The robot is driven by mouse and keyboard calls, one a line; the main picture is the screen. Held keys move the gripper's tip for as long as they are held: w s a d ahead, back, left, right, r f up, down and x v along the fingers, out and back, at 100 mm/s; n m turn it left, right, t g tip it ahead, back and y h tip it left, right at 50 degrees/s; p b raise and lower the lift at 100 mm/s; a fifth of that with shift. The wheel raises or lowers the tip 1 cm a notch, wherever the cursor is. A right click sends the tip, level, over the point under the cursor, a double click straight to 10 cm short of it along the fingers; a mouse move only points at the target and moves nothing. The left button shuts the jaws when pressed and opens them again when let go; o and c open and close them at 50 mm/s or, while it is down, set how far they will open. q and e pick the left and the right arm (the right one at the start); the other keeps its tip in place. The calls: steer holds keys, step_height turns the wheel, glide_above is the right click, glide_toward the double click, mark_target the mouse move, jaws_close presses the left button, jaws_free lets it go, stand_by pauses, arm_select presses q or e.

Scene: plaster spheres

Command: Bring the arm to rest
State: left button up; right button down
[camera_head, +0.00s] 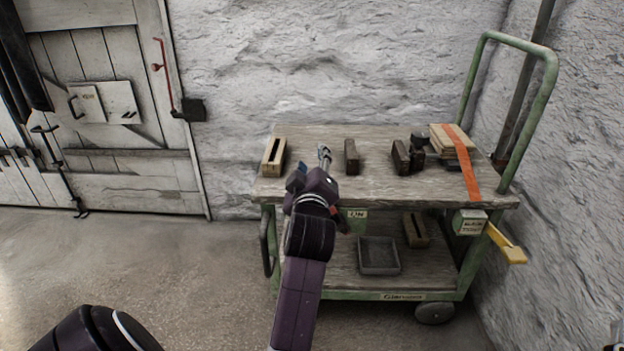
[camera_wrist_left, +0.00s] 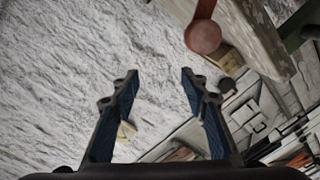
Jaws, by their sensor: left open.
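My left arm rises from the bottom of the head view, and its gripper (camera_head: 311,164) is above the front left part of the cart's wooden top (camera_head: 330,196). In the left wrist view the left gripper (camera_wrist_left: 160,74) has its two blue-padded fingers wide apart. Nothing sits between the fingertips; rough white wall shows behind them. My right gripper cannot be made out in the head view.
On the cart top stand a slotted wooden block (camera_head: 273,156), a dark block (camera_head: 351,157), another dark block (camera_head: 400,157) and stacked boards (camera_head: 452,141) with an orange strap (camera_head: 463,163). A grey tray (camera_head: 379,256) lies below. Floor (camera_head: 170,262) at left is clear.

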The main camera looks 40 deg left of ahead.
arm_select(q)
steer(key=shift+r, duration=1.2)
